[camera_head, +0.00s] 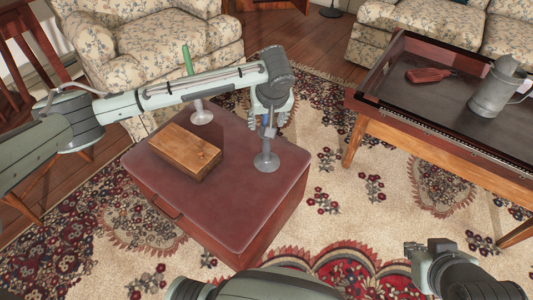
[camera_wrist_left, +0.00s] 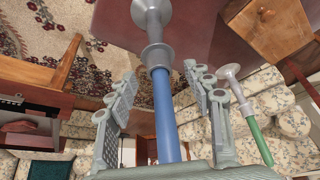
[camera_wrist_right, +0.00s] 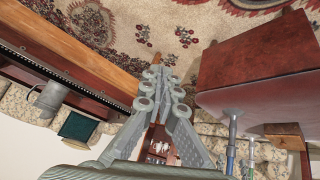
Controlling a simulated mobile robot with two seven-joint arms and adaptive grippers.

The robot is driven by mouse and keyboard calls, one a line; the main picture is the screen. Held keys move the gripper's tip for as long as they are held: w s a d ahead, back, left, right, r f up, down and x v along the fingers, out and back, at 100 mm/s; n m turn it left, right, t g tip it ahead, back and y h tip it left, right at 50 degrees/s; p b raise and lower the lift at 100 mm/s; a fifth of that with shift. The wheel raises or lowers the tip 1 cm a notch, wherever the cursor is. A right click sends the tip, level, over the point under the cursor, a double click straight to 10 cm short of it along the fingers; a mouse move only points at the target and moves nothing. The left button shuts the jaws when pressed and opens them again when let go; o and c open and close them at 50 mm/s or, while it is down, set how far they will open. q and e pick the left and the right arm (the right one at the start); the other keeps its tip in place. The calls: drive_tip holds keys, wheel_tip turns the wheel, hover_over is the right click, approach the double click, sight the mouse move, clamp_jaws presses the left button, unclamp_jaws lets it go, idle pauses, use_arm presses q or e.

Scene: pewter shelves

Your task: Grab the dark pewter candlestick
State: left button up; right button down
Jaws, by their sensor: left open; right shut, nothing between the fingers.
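The dark pewter candlestick (camera_head: 266,160) stands upright near the right corner of a red-topped chest and holds a blue candle (camera_wrist_left: 165,115). In the left wrist view the candlestick (camera_wrist_left: 152,55) lies between my open left fingers (camera_wrist_left: 160,77), with the blue candle running down toward the palm. In the head view my left gripper (camera_head: 272,108) hangs over the candle and partly hides it; contact cannot be told. A paler candlestick (camera_head: 201,116) with a green candle (camera_head: 187,60) stands at the chest's back edge. My right gripper (camera_wrist_right: 155,78) is shut and empty, away from the chest.
A wooden box (camera_head: 185,151) lies on the chest (camera_head: 225,215), left of the dark candlestick. A wooden table (camera_head: 390,138) at the right bears a pewter tankard (camera_head: 492,92) and a red-brown object (camera_head: 428,75). Floral armchairs stand behind. Patterned rug lies between chest and table.

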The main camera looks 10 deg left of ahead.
use_arm(q)
drive_tip(key=shift+x, duration=1.1)
clamp_jaws()
